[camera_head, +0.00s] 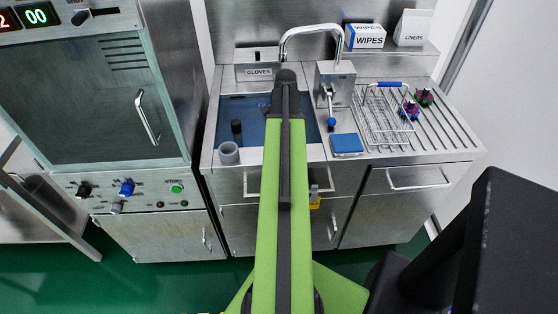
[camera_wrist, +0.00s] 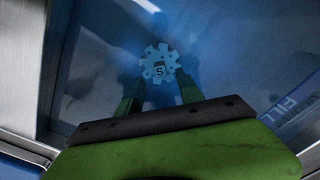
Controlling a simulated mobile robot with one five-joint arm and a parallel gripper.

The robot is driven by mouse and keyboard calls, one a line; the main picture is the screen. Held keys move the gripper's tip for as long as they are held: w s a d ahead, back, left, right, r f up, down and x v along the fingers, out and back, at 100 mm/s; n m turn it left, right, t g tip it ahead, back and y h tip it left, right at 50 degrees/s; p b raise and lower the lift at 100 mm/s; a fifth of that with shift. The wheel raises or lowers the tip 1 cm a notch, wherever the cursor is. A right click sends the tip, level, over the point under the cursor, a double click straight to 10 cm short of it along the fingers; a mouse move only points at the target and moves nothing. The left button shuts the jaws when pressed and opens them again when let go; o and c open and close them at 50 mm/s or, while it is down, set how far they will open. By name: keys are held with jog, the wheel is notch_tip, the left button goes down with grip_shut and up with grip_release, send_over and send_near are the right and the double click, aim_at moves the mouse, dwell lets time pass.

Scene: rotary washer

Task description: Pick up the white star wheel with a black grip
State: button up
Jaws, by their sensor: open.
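The star wheel (camera_wrist: 150,55) shows in the wrist view as a pale, toothed disc, tinted blue by the water in the sink basin. A dark grip with a letter S marks its middle. My gripper (camera_wrist: 158,88) is open in the wrist view, its two fingers pointing toward the wheel's near edge, one on each side of it. I cannot tell how far above or beside the wheel the fingertips are. In the head view my green arm crosses the blue sink basin (camera_head: 240,106) and hides the wheel and my gripper.
A faucet (camera_head: 312,32) arches over the back. A blue sponge (camera_head: 347,144) and a wire basket (camera_head: 383,115) are on the right. Two knobbed wheels (camera_head: 410,110) lie on the ridged drainboard. A glass-fronted cabinet (camera_head: 85,90) stands left.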

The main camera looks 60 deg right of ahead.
jog(key=f+b, duration=0.2)
jog(key=f, duration=0.1)
jog(key=f+b, duration=0.2)
jog(key=shift+a, duration=0.25)
jog(key=shift+r, duration=0.2)
grip_shut()
